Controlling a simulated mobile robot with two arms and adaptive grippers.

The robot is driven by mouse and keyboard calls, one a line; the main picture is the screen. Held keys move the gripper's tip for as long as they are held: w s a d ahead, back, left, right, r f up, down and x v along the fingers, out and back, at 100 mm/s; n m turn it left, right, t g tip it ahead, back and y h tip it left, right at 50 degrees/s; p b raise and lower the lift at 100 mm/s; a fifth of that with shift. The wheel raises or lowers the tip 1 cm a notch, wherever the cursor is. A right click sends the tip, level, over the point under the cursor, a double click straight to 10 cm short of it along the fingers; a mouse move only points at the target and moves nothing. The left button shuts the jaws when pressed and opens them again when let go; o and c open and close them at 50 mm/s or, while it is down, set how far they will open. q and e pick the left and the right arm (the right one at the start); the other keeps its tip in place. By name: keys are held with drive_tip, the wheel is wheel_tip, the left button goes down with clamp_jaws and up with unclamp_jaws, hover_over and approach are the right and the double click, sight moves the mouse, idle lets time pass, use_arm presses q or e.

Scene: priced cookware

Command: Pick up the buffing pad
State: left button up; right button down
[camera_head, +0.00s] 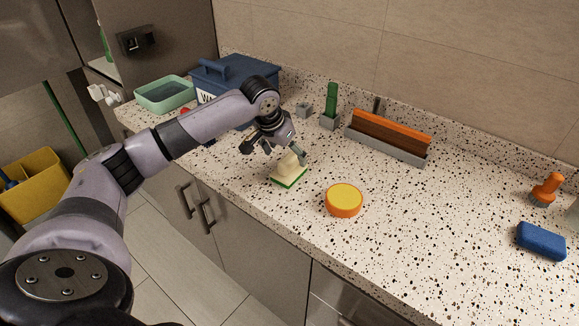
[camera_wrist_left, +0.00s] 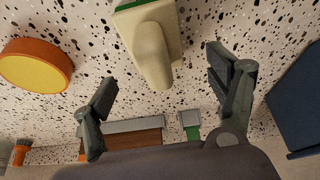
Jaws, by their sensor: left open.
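A cream hand-held block with a raised handle and a green base (camera_head: 290,172) stands on the speckled counter, near its front edge. A round disc, orange with a yellow top (camera_head: 344,198), lies to its right; the pictures do not settle which of these two is the buffing pad. My left gripper (camera_head: 275,150) is open, just above and behind the cream block. In the left wrist view the cream handle (camera_wrist_left: 153,55) shows between the spread fingers (camera_wrist_left: 163,82), without visible grip. The orange disc (camera_wrist_left: 36,66) is outside them. My right gripper is not in view.
A slotted holder with an orange-and-brown piece (camera_head: 390,138) and a green upright item (camera_head: 331,101) stand behind. A blue lidded box (camera_head: 235,77) and green tub (camera_head: 165,94) are at left. A blue sponge (camera_head: 541,241) and orange knob (camera_head: 547,188) are right. Counter between is clear.

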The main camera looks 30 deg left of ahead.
sight(292, 163)
use_arm(q)
drive_tip(key=shift+w+f, duration=0.2)
drive_tip(key=shift+f, duration=0.3)
drive_tip(key=shift+w+d+f, duration=0.1)
drive_tip(key=shift+f, duration=0.25)
drive_tip(key=p+x, duration=0.1)
drive_tip(key=x, duration=0.2)
drive_tip(key=shift+w+d+f, duration=0.1)
drive_tip(key=shift+w+f, duration=0.25)
drive_tip(key=shift+f, duration=0.2)
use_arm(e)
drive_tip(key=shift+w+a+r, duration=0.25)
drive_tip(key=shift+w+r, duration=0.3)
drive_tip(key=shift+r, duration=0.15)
use_arm(q)
drive_tip(key=c, duration=1.3)
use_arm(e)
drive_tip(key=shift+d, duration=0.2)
use_arm(q)
drive_tip(key=shift+r, duration=0.15)
